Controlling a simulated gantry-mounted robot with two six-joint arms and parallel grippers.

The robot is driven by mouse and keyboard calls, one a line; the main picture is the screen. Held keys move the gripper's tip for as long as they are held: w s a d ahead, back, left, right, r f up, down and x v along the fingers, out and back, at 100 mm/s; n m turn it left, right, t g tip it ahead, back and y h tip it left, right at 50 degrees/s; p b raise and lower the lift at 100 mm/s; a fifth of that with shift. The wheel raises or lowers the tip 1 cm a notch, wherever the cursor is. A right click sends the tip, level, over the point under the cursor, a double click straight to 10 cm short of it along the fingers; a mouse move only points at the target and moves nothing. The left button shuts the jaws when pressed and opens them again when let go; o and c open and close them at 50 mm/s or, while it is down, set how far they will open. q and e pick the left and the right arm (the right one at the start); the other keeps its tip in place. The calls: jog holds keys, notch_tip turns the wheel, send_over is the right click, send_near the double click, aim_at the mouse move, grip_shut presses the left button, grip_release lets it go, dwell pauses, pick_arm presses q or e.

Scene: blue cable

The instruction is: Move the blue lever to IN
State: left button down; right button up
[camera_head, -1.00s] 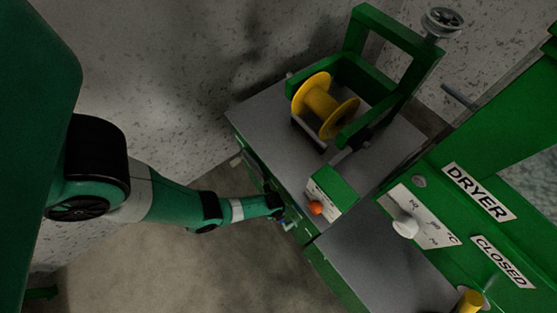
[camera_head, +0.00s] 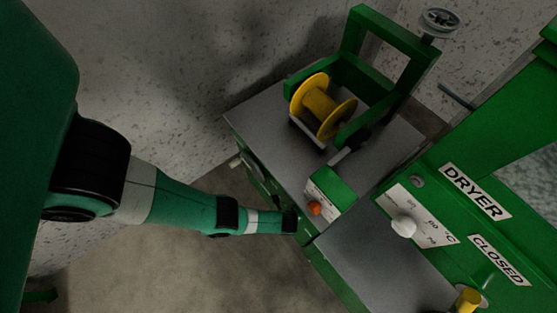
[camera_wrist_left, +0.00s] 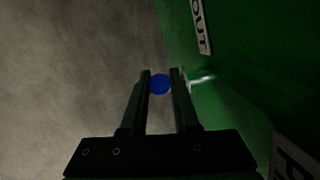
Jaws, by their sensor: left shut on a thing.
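The blue lever's round knob (camera_wrist_left: 160,85) shows between the two fingers of my left gripper (camera_wrist_left: 161,76) in the left wrist view. The fingers are shut on the knob. A thin, light metal piece (camera_wrist_left: 203,78) shows just right of the right finger, against the green panel. An OUT label (camera_wrist_left: 201,26) is on that panel above it. In the head view my left gripper (camera_head: 291,224) is at the green cabinet's front, below the orange knob. The lever is hidden there. My right gripper is not in view.
A yellow spool (camera_head: 322,107) sits in a green frame on the grey cabinet top (camera_head: 262,118). An orange knob (camera_head: 314,208) is on a small green box. To the right is a green panel with a DRYER label (camera_head: 476,191) and a white knob (camera_head: 403,226). Open floor lies below the arm.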

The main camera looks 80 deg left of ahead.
pick_arm(q)
jog(key=shift+w+d+y+b, duration=0.25)
jog(key=shift+d+y+b, duration=0.1)
jog(key=shift+d+y, duration=0.15)
jog(key=shift+w+d+f+g+y+b, duration=0.2)
jog(key=shift+d+g+y+b, duration=0.15)
jog(key=shift+b, duration=0.4)
jog(key=shift+w+d+r+g+y+b, duration=0.15)
jog(key=shift+d+r+g+y+b, duration=0.15)
jog(key=shift+b, duration=0.25)
jog(key=shift+a+r, duration=0.1)
jog(key=c, duration=1.1)
grip_release()
jog(key=o, duration=0.4)
